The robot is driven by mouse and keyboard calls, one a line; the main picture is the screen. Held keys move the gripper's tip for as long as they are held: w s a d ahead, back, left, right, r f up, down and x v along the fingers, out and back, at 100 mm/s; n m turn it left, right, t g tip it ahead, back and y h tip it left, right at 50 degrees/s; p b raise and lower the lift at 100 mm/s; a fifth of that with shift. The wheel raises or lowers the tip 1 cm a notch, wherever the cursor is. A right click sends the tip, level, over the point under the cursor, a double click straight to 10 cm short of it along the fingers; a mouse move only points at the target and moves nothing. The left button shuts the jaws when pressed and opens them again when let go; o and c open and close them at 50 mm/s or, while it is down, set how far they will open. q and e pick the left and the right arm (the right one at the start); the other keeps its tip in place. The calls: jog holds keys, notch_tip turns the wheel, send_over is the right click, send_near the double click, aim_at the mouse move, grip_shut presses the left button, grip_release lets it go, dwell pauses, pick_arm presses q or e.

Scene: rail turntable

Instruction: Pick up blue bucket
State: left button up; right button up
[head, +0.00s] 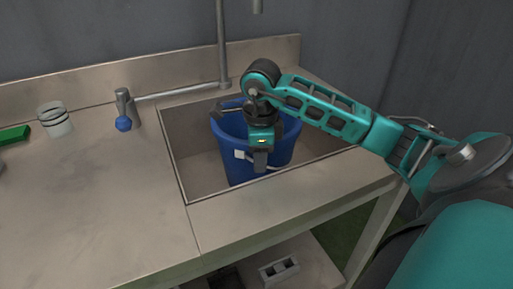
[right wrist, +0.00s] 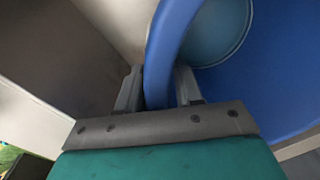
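The blue bucket (head: 286,134) stands upright in the sink basin, slightly tilted in the picture. My right gripper (head: 261,160) points down at the bucket's near side, over its rim. In the right wrist view, the bucket's blue wall (right wrist: 163,60) runs between the two fingers of my right gripper (right wrist: 160,88). The bucket's inside and round bottom (right wrist: 215,35) show on the right there. My left gripper is not in view.
A tap (head: 222,55) with a blue-knobbed valve (head: 124,122) is behind and left.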

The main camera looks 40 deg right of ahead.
grip_shut()
dwell(1.0)
jog(key=shift+r, duration=0.15)
